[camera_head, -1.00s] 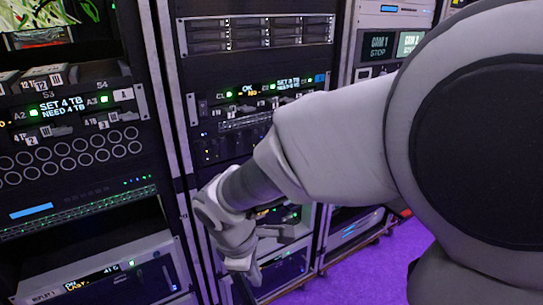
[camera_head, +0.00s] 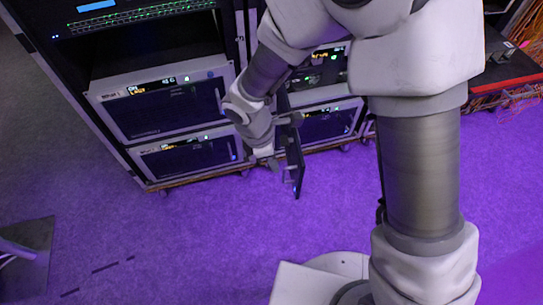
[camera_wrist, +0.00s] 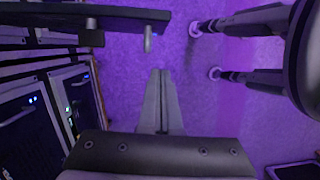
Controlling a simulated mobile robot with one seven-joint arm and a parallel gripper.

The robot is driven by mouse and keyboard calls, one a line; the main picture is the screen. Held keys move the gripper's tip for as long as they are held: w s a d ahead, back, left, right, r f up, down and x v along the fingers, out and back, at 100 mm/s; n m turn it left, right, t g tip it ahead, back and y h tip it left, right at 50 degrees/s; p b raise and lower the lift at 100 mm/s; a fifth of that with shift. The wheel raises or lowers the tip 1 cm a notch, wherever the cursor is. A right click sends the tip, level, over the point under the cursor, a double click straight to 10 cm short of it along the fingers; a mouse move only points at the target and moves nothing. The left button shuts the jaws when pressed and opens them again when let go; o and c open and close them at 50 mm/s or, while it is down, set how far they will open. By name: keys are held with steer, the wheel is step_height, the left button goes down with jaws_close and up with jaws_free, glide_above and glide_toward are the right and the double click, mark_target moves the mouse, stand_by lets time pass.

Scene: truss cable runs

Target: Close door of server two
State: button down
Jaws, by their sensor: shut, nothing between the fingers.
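A dark door panel (camera_head: 294,155) stands swung out from the lower front of the right rack in the head view, seen nearly edge-on. In the wrist view the door (camera_wrist: 60,14) crosses the top left, and its pale handle (camera_wrist: 149,38) sticks out near its free end. My gripper (camera_head: 271,164) is beside the door, on its left in the head view. In the wrist view its fingers (camera_wrist: 161,74) are together and empty, with a visible gap to the handle. I cannot read which server number the door belongs to.
Two server units, upper (camera_head: 165,103) and lower (camera_head: 190,153), sit shut in the left rack. Another unit (camera_head: 330,122) is behind the door on the right. Purple floor (camera_head: 220,230) in front is clear. A stand base (camera_head: 28,245) is at far left.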

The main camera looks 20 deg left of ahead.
mark_target(293, 168)
steer(key=d+f, duration=0.1)
steer(key=w+d+f+b, duration=0.1)
steer(key=d+f, duration=0.1)
steer(key=shift+w+d+f, duration=0.15)
steer(key=shift+w, duration=0.05)
steer(key=shift+w+d, duration=0.25)
steer(key=shift+d, duration=0.3)
